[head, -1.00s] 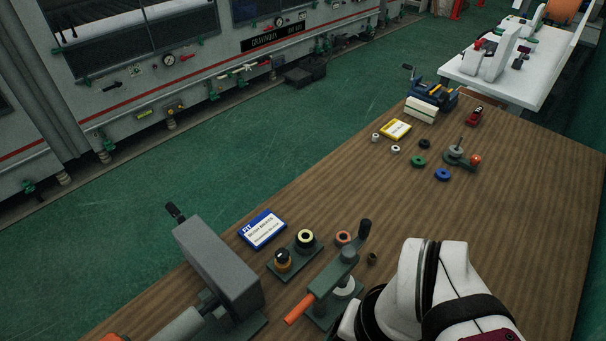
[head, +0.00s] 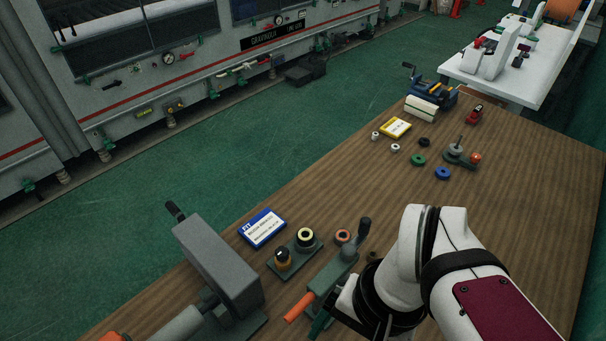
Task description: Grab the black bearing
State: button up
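A small black ring, the black bearing (head: 424,142), lies flat on the far part of the wooden bench. A green ring (head: 418,160) and a blue ring (head: 442,173) lie in front of it, and two pale rings (head: 395,148) lie to its left. My gripper (head: 343,307) shows only in part at the near end of the bench, below my white wrist, beside the orange-handled press. It is well apart from the black bearing. Its fingertips are not clear, so I cannot tell whether it is open or holds anything.
The orange-handled press (head: 328,282), a grey machine block (head: 218,265) and a plate with two ringed posts (head: 296,255) crowd the near left. A post fixture (head: 458,153) and a blue vise (head: 433,92) stand far off. The bench's middle is clear.

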aim_at(307, 235)
jog(key=w+r+m+g+y, duration=0.15)
jog(key=w+m+y, duration=0.55)
jog(key=w, duration=1.1)
jog(key=w+d+f+m+t+y, duration=0.35)
jog(key=w+d+f+m, duration=0.35)
jog(key=w, duration=0.6)
jog(key=d+f+n+g, duration=0.1)
jog(key=d+f+n, duration=0.1)
jog(key=d+f, duration=0.5)
jog(key=x, duration=1.2)
jog(key=s+x, duration=0.1)
jog(key=x, duration=0.5)
jog(key=shift+a, duration=0.1)
grip_shut()
